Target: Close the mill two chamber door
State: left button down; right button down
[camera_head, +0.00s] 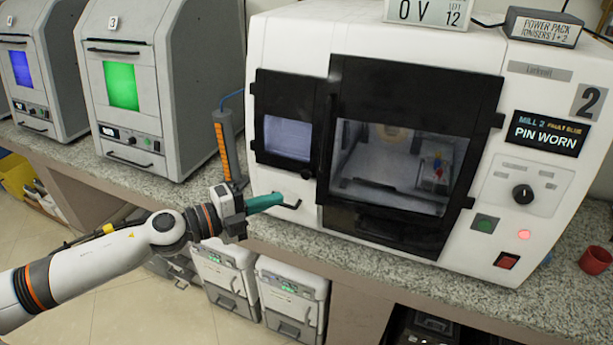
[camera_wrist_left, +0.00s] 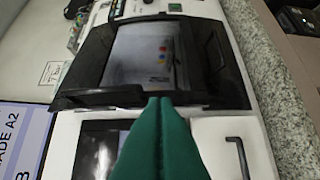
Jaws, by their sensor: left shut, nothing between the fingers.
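Mill two (camera_head: 410,35) is a white machine on the bench with a "2" and a display reading "PIN WORN". Its chamber door (camera_head: 385,222) has a black frame and a large window; small coloured parts show behind it. I cannot tell whether it is fully shut or slightly ajar. My left gripper (camera_head: 281,198) has teal fingers, shut and empty, left of the door's lower left corner, close to a small black handle on the white front. In the left wrist view, the fingertips (camera_wrist_left: 160,99) overlap the edge of the door (camera_wrist_left: 215,65). My right gripper is not in view.
A smaller black-framed window (camera_head: 288,138) is left of the door. An orange-striped post (camera_head: 223,145) stands beside the mill, behind my wrist. A machine with a green window (camera_head: 121,85) is further left. A red cup (camera_head: 595,261) stands at the right on the granite bench (camera_head: 480,300).

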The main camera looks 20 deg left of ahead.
aim_at(323, 175)
pick_arm(q)
jog(key=p+x, duration=0.1)
jog(key=x, duration=0.2)
jog(key=w+a+p+x, duration=0.1)
jog(key=p+x, duration=0.1)
jog(key=x, duration=0.1)
jog(key=p+x, duration=0.1)
jog(key=x, duration=0.3)
jog(key=shift+w+a, duration=0.2)
jog(key=shift+a, duration=0.2)
jog(key=shift+w+a, duration=0.1)
jog(key=shift+w, duration=0.2)
jog(key=shift+f, duration=0.1)
jog(key=w, duration=0.3)
jog(key=shift+w+a+f, duration=0.1)
jog(key=shift+a+f, duration=0.1)
jog(key=shift+f, duration=0.1)
